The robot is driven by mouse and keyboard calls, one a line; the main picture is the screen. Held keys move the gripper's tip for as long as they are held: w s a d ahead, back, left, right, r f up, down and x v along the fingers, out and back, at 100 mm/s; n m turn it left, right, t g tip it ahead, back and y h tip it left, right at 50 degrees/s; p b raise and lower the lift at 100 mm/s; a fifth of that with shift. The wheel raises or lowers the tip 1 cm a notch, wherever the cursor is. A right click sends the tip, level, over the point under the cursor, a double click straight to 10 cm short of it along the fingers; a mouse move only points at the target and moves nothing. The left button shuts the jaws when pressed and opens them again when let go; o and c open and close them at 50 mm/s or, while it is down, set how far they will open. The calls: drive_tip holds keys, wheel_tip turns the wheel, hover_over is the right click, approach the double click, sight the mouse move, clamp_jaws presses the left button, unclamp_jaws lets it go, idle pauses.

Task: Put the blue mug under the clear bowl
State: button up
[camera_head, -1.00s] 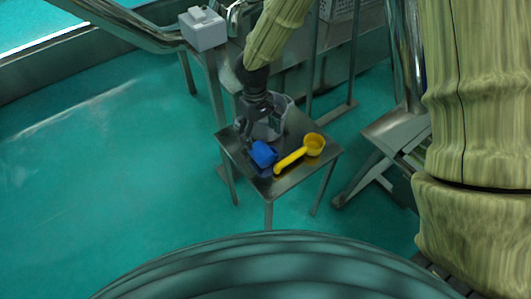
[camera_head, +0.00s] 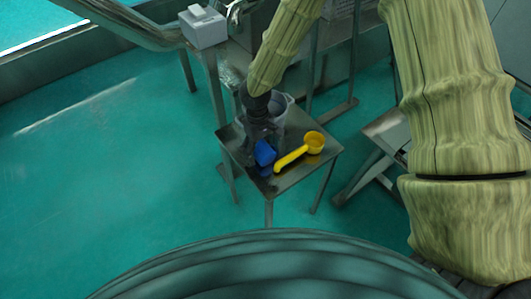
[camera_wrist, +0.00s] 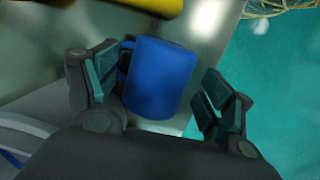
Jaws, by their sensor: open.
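The blue mug (camera_head: 265,153) lies on the small metal table (camera_head: 290,181), near its front left edge. In the wrist view the blue mug (camera_wrist: 160,78) sits between the two open fingers of my gripper (camera_wrist: 160,95), with a visible gap on the right side. In the head view my gripper (camera_head: 260,135) is right above and behind the mug. A clear or greyish bowl-like container (camera_head: 285,106) stands behind my gripper and is partly hidden by it.
A yellow scoop (camera_head: 300,152) lies on the table to the right of the mug, and its handle shows in the wrist view (camera_wrist: 150,6). A grey box (camera_head: 203,27) and metal frames stand behind. The green floor to the left is clear.

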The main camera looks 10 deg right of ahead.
drive_tip(key=c, duration=1.2)
wheel_tip(320, 180, up, 18)
drive_tip(key=d+f+m+p, duration=0.4)
drive_tip(key=f+p, duration=0.3)
drive_tip(key=f, duration=0.3)
drive_tip(key=shift+d+f+y, duration=0.15)
drive_tip(key=shift+d+y, duration=0.15)
drive_tip(key=shift+d, duration=0.35)
